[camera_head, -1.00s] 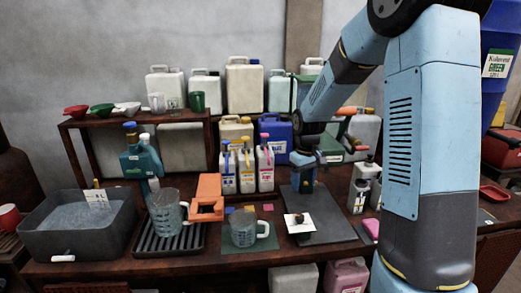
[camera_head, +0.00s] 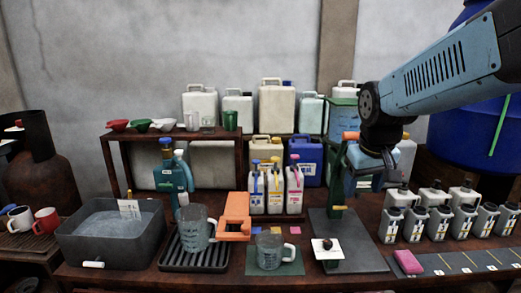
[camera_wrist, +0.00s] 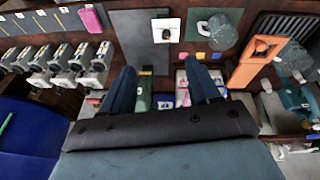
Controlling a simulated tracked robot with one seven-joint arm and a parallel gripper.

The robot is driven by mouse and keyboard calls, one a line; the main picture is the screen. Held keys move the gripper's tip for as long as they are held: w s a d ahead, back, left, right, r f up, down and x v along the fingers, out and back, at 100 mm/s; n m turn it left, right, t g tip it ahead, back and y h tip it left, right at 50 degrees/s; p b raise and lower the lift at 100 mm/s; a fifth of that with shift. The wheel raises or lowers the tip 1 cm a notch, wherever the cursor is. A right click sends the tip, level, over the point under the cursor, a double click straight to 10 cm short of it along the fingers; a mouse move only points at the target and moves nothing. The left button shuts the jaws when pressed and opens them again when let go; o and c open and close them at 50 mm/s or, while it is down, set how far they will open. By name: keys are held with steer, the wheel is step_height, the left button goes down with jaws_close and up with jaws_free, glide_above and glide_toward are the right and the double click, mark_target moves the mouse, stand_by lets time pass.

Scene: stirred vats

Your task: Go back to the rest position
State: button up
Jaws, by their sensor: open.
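My gripper (camera_head: 362,175) hangs at the right of the bench, in front of the green stand (camera_head: 339,160) and above the rear of the dark board (camera_head: 350,235). In the wrist view my gripper (camera_wrist: 160,66) shows two dark blue fingers spread apart with nothing held between them. The green stand shows partly between the fingers. The fingertips are partly hidden in the head view. My arm reaches in from the upper right.
Glass jugs (camera_head: 195,228) (camera_head: 269,250), an orange stand (camera_head: 234,215) and a grey basin (camera_head: 112,240) stand left of the board. A shelf (camera_head: 175,137) and large canisters stand behind. A blue vat (camera_head: 470,140) is at far right.

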steer(key=s+r+m+t, duration=0.1)
steer(key=s+r+t, duration=0.1)
steer(key=s, duration=0.9)
steer(key=shift+r+m+y, duration=0.3)
